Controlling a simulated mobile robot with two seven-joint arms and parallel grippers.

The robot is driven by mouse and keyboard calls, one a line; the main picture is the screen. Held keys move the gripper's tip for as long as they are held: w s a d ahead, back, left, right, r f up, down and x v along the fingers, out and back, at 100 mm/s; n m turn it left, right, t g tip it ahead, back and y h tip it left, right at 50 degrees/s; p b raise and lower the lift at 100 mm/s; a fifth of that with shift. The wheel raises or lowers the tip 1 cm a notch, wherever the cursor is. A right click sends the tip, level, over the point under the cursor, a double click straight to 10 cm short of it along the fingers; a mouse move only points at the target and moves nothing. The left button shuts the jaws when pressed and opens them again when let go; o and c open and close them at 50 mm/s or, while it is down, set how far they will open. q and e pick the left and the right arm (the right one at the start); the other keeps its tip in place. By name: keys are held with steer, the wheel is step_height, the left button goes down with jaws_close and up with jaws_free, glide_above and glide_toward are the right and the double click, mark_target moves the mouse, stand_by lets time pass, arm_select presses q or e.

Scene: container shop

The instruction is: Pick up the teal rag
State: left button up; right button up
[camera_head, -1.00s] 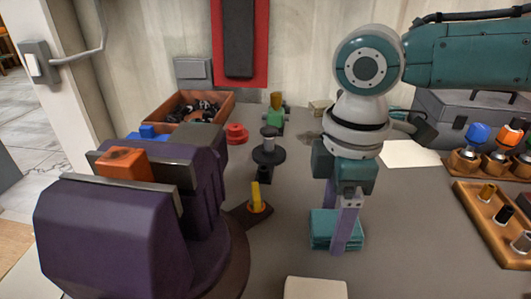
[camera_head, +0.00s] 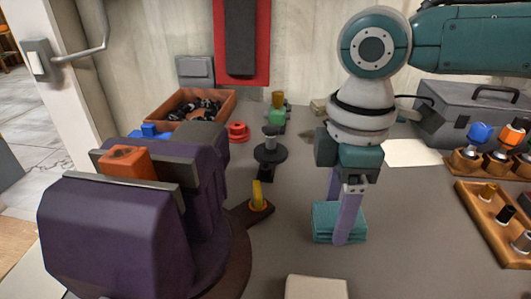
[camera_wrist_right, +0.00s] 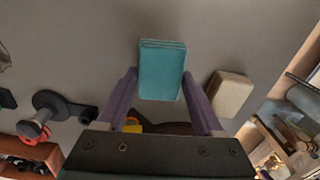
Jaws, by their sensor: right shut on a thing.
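The teal rag (camera_head: 325,222) is a folded, layered square at the middle right of the grey bench in the head view. My right gripper (camera_head: 340,225) points down with its two purple fingers on either side of the rag, shut on it. In the right wrist view the rag (camera_wrist_right: 162,70) sits between the fingertips (camera_wrist_right: 161,78). The rag looks level; whether it is clear of the bench is hard to tell. One finger is partly hidden behind the rag in the head view. My left gripper is not in view.
A large purple vise (camera_head: 115,235) holding an orange block (camera_head: 127,163) stands at the left. A pale block (camera_head: 315,288) lies at the front. A wooden tray (camera_head: 470,225) is at the right, with a grey toolbox (camera_head: 455,115) behind. Bare bench surrounds the rag.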

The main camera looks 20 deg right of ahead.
step_height(320, 180, up, 19)
steer(key=p, duration=0.1)
steer(key=shift+f, duration=0.2)
